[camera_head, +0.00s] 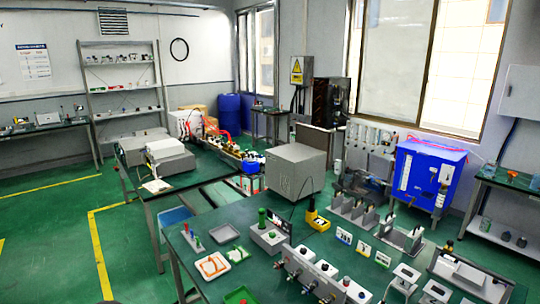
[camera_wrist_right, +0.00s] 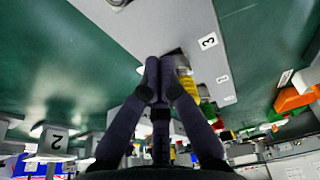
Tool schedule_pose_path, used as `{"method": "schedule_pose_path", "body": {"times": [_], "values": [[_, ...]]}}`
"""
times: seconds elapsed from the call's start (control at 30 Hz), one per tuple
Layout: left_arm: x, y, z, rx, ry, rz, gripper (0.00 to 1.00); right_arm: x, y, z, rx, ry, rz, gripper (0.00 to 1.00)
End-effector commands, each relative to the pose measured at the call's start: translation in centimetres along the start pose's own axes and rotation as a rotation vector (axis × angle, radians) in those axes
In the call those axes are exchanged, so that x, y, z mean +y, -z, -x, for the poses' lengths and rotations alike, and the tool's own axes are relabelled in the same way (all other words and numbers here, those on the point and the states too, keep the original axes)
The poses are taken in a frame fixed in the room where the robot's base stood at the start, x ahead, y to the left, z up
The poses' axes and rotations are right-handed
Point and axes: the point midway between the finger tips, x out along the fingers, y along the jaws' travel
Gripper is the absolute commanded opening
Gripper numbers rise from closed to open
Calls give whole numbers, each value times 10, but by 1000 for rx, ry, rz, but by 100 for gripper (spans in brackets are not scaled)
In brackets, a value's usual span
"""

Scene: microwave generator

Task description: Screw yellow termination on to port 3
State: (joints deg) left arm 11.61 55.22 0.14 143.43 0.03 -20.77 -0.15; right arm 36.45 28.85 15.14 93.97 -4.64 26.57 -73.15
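My right gripper (camera_wrist_right: 160,68) shows in the right wrist view with its fingertips close together, beside a grey panel (camera_wrist_right: 140,27). A white label reading 3 (camera_wrist_right: 207,41) is on the panel just right of the tips. A small dark and metallic part, partly hidden, is next to the right fingertip. A yellow piece (camera_wrist_right: 188,88) shows just behind the right finger; I cannot tell whether it is the termination or whether anything is between the tips. In the head view a grey port box with knobs (camera_head: 322,273) stands on the near table. My left gripper is not in view.
The near green table (camera_head: 215,218) also holds a yellow block (camera_head: 317,222), a white-orange tray (camera_head: 212,266), a green-topped holder (camera_head: 268,238), label cards (camera_head: 363,249) and a large grey box (camera_head: 296,170).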

Motion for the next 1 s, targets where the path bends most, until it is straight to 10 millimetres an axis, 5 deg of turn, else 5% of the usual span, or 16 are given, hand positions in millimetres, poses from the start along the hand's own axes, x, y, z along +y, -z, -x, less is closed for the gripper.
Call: {"method": "schedule_pose_path", "body": {"times": [1.0], "values": [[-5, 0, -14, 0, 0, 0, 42, -18, 2, -2, 1, 8, 3, 0]]}}
